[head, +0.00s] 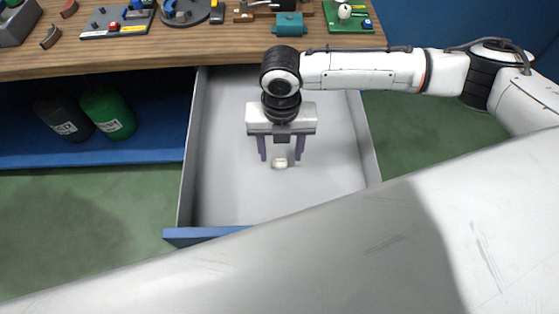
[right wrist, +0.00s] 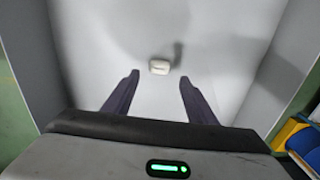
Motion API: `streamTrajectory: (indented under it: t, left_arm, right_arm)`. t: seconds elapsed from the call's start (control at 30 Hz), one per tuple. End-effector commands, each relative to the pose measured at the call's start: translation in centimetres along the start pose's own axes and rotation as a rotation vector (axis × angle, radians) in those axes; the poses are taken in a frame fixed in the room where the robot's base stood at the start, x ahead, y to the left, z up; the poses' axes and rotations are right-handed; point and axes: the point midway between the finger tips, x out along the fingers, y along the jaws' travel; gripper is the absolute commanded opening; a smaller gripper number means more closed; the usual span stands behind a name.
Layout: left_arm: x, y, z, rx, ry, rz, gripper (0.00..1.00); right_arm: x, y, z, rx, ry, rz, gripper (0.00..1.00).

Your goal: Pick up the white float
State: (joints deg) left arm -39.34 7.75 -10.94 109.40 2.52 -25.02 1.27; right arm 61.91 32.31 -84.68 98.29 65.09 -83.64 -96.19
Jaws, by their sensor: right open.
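The white float (head: 280,163) is a small, pale, rounded block lying on the bottom of the open drawer (head: 222,190). My right gripper (head: 281,158) reaches down into the drawer from above, with its two purple fingers apart and nothing between them. In the head view the float shows between and just beyond the fingertips. In the right wrist view the float (right wrist: 159,67) lies ahead of the open fingers (right wrist: 157,77), roughly midway between them and not touched. A shadow falls on the drawer bottom to its right. My left gripper is not in view.
The drawer's grey side walls and blue front edge (head: 205,233) surround the float. A wooden workbench (head: 150,55) with several tools and parts stands behind. Dark and green bottles (head: 108,115) stand on a blue shelf at left. The drawer bottom is otherwise clear.

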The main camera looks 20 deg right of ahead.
Motion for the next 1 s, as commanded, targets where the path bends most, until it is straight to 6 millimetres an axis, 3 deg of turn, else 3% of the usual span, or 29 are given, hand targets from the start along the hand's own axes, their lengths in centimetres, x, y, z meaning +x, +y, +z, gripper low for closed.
streamTrajectory:
  t: [0.27,0.57,0.83,1.0]
  left_arm:
    - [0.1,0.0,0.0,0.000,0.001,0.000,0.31]
    - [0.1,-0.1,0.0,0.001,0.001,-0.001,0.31]
    - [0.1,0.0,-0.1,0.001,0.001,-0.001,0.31]
    - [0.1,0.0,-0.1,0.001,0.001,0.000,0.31]
  right_arm:
    - [4.1,0.1,-0.1,0.001,0.001,-0.002,0.52]
    - [4.6,0.2,-0.1,0.000,0.000,-0.001,0.52]
    - [4.6,0.2,-0.1,0.000,0.000,-0.001,0.09]
    - [4.6,0.2,-0.1,0.000,0.000,-0.001,0.08]
